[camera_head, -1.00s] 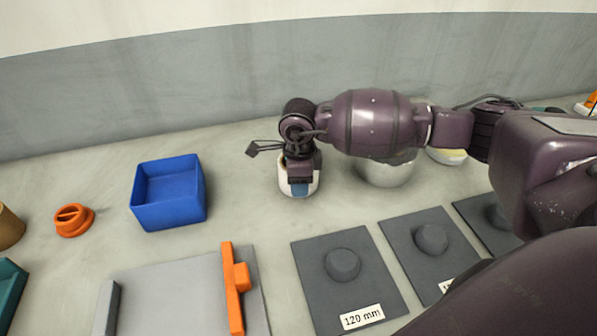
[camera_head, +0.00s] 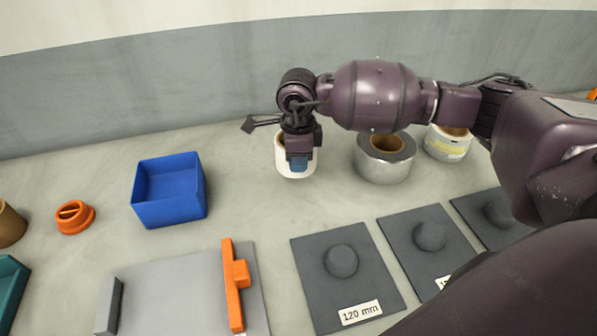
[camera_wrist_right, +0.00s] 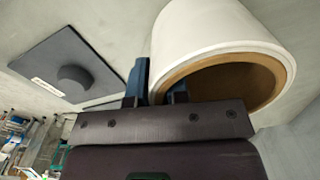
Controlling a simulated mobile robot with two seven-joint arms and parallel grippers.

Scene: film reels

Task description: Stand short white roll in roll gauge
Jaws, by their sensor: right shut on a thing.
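The short white roll (camera_head: 284,168) has a brown core and hangs upright in my right gripper (camera_head: 299,163), above the table in the head view. In the right wrist view the roll (camera_wrist_right: 205,40) fills the upper right, its open end facing the camera. One blue finger of the right gripper (camera_wrist_right: 158,86) is outside the roll wall and the other is at its inner side. The roll gauge (camera_head: 175,293) is a light grey plate at the lower left, with a grey end block (camera_head: 109,308) and an orange slider (camera_head: 234,285). My left gripper is out of view.
Dark pads with round knobs, one marked 120 mm (camera_head: 320,285), lie at the front right. A silver roll (camera_head: 385,168) and a yellow-labelled roll (camera_head: 446,146) stand right. A blue bin (camera_head: 170,205) and orange plug (camera_head: 75,218) are left. Bare table lies between bin and pads.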

